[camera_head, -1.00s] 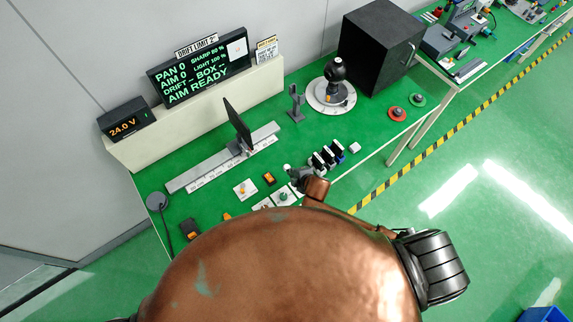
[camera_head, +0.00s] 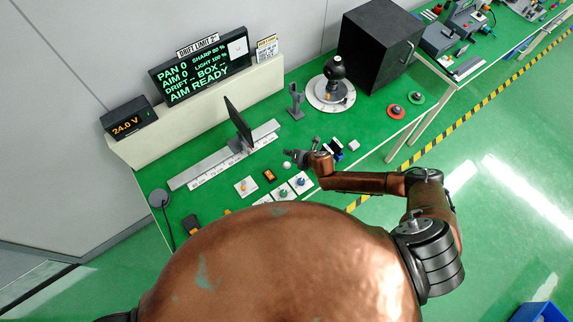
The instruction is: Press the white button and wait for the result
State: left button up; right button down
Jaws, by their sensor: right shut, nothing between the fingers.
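A small white round knob (camera_head: 287,165) shows on the green bench, just in front of my right gripper (camera_head: 290,154); I cannot tell if it is the white button. My right gripper is shut and empty, and appears apart from the knob. White plates with a yellow button (camera_head: 243,187), a blue-green button (camera_head: 281,194) and another dark button (camera_head: 301,182) lie nearby. The screen (camera_head: 203,68) reads PAN 0, AIM 0, SHARP 80 %, LIGHT 100 %, DRIFT --, BOX --, AIM READY. My left gripper is out of view.
A dark panel (camera_head: 237,122) stands on a ruled rail (camera_head: 210,170). A black camera (camera_head: 335,69) sits on a round dial (camera_head: 330,100) beside a black box (camera_head: 377,50).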

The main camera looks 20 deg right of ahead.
jog(key=b, duration=0.7)
send_over(288, 165)
notch_tip(288, 165, down, 7)
jog(key=shift+s+r, duration=0.1)
jog(key=shift+f+b, duration=0.45)
jog(key=shift+f, duration=0.4)
jog(key=shift+f, duration=0.4)
jog(key=shift+f+b, duration=0.4)
jog(key=shift+f, duration=0.05)
dwell(0.8)
jog(key=shift+r, duration=0.15)
jog(key=shift+r+p, duration=0.7)
jog(key=shift+p, duration=0.25)
